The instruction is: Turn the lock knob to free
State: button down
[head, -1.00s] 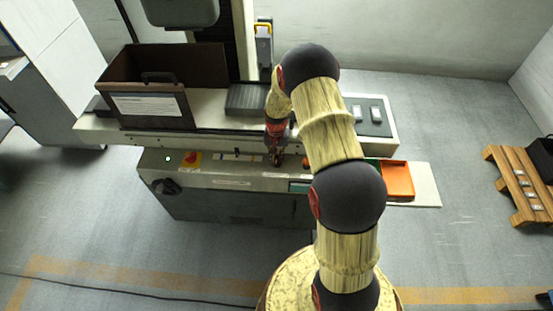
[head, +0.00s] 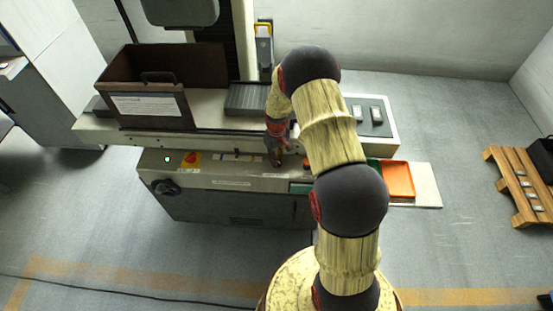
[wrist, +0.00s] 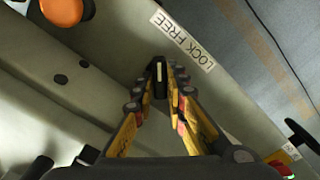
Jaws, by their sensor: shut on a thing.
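The lock knob (wrist: 160,82) is black with a pale line on its top. It stands between my fingertips in the wrist view. My gripper (wrist: 160,88) is shut on the knob, one finger on each side. In the head view my gripper (head: 276,158) is at the front panel of the machine (head: 230,181), and the knob is too small and covered to make out there.
A red knob on yellow (head: 192,157) and a black handle (head: 165,187) are farther left. A brown box (head: 150,107) and an orange tray (head: 398,181) flank my arm.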

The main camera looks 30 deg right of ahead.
jog(key=shift+n, duration=0.3)
dwell(0.4)
jog(key=c, duration=1.9)
grip_release()
jog(key=shift+o, duration=0.5)
notch_tip(320, 180, up, 12)
